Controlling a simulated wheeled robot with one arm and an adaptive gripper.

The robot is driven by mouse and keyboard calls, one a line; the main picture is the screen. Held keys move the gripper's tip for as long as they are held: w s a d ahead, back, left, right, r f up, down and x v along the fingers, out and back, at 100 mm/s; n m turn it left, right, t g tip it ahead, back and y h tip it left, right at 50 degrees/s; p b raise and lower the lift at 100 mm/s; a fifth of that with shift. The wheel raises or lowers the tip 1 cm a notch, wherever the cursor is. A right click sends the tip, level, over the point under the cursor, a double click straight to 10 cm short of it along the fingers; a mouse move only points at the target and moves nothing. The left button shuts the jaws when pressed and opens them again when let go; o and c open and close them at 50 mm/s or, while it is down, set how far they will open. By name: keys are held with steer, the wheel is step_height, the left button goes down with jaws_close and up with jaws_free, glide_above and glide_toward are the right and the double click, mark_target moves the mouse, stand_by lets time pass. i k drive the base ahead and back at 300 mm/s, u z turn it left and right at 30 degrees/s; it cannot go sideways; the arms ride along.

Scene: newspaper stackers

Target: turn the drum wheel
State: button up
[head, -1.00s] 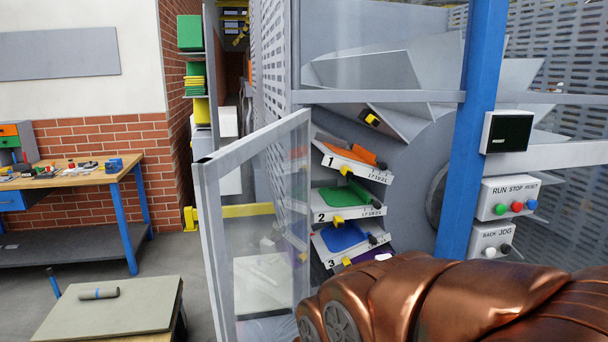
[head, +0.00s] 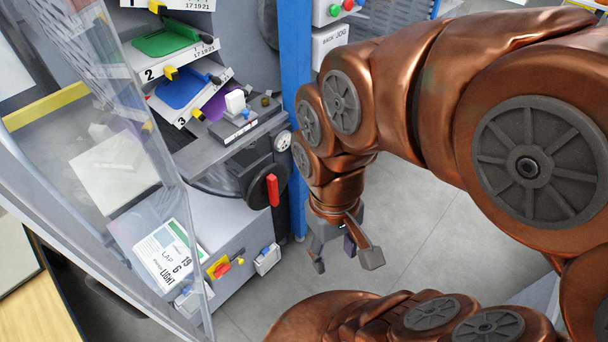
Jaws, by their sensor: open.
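The drum wheel (head: 261,199) is a dark round disc on the front of the machine, left of centre in the head view. A red handle (head: 272,190) stands out from it. My gripper (head: 345,262) points down to the right of the wheel and lower in the picture, apart from it. Its fingers are spread and nothing shows between them. No part of my arm covers the wheel.
A blue post (head: 296,110) stands between the wheel and my arm. A transparent door panel (head: 95,120) stands open at the left. A small gauge (head: 283,141) sits above the wheel. Below are a red-yellow switch (head: 219,268) and a printed sheet (head: 172,254). Grey floor (head: 420,215) is clear.

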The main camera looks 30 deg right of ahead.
mark_target(265, 190)
steer(key=z, duration=1.85)
steer(key=k, duration=0.6)
steer(key=u, duration=2.1)
